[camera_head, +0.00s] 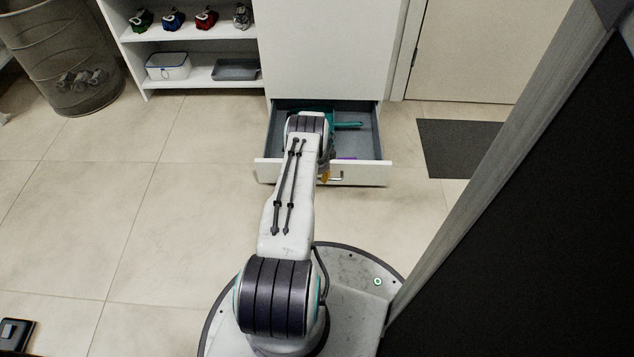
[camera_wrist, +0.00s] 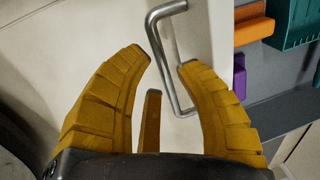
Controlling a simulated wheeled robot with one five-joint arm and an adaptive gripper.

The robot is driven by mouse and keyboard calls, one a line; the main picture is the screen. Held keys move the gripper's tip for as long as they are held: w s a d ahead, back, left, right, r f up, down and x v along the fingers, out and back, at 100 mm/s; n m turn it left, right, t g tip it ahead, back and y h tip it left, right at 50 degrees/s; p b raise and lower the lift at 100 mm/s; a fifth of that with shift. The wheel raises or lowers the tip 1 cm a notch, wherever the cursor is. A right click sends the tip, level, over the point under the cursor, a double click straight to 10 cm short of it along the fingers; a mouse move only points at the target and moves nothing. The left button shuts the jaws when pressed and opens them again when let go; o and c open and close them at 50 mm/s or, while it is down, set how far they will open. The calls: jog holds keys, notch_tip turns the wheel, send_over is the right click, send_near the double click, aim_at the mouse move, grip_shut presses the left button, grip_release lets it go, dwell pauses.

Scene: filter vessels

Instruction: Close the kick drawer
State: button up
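The kick drawer (camera_head: 365,174) is pulled out at the bottom of the tall white cabinet, with its grey interior showing. Its metal bar handle (camera_head: 338,179) is on the white front panel. In the head view my arm hides most of the gripper, and only a bit of yellow shows by the handle.
The drawer holds a teal item (camera_head: 348,125), a purple item (camera_wrist: 239,76) and an orange item (camera_wrist: 253,30). An open shelf (camera_head: 205,88) and a mesh basket (camera_head: 62,60) stand to the left. A dark panel (camera_head: 530,220) is close on the right.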

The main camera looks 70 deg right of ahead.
jog(key=shift+d+f+b, duration=0.15)
jog(key=shift+f+b, duration=0.2)
jog(key=shift+f, duration=0.65)
grip_shut()
